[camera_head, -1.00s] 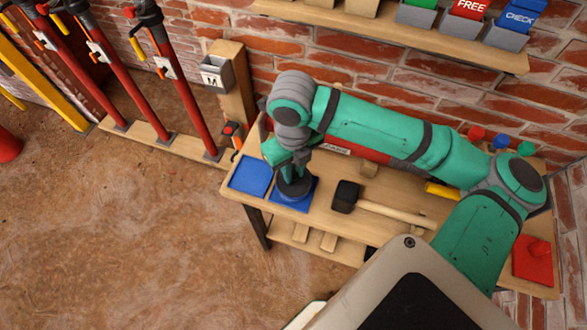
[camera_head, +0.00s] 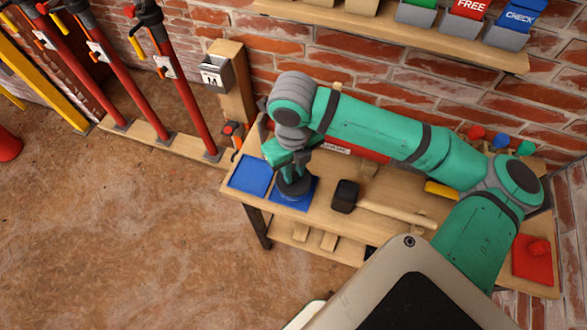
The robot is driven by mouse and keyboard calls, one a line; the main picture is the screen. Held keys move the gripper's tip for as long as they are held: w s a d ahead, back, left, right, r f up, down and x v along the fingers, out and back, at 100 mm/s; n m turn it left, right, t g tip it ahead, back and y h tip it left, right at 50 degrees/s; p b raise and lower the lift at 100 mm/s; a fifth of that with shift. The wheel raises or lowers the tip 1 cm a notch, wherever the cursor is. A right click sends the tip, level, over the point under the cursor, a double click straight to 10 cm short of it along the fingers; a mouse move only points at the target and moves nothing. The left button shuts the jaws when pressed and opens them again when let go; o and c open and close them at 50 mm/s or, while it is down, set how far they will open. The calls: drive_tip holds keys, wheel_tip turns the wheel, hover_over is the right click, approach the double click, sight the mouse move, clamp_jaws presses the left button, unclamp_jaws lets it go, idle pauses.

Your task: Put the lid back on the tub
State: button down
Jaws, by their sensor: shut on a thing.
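A dark, round tub (camera_head: 294,188) stands on the right one of two blue squares on the wooden bench. My gripper (camera_head: 294,171) points down over it, its fingers close to the top of the dark shape. It is shut on the lid, which is mostly hidden by the fingers and blends with the dark tub. I cannot tell whether the lid sits flat on the tub or a little above it.
The left blue square (camera_head: 250,174) on the bench (camera_head: 320,212) is bare. A black-headed mallet (camera_head: 345,196) lies just right of the tub. A red tool box (camera_head: 362,153) stands behind my arm, and a post with a grey holder (camera_head: 216,74) rises at the back left.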

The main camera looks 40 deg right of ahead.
idle(0.3)
drive_tip(key=c, duration=1)
unclamp_jaws()
drive_tip(key=shift+r, duration=3.5)
drive_tip(key=shift+c, duration=0.5)
clamp_jaws()
drive_tip(key=shift+f, duration=3.05)
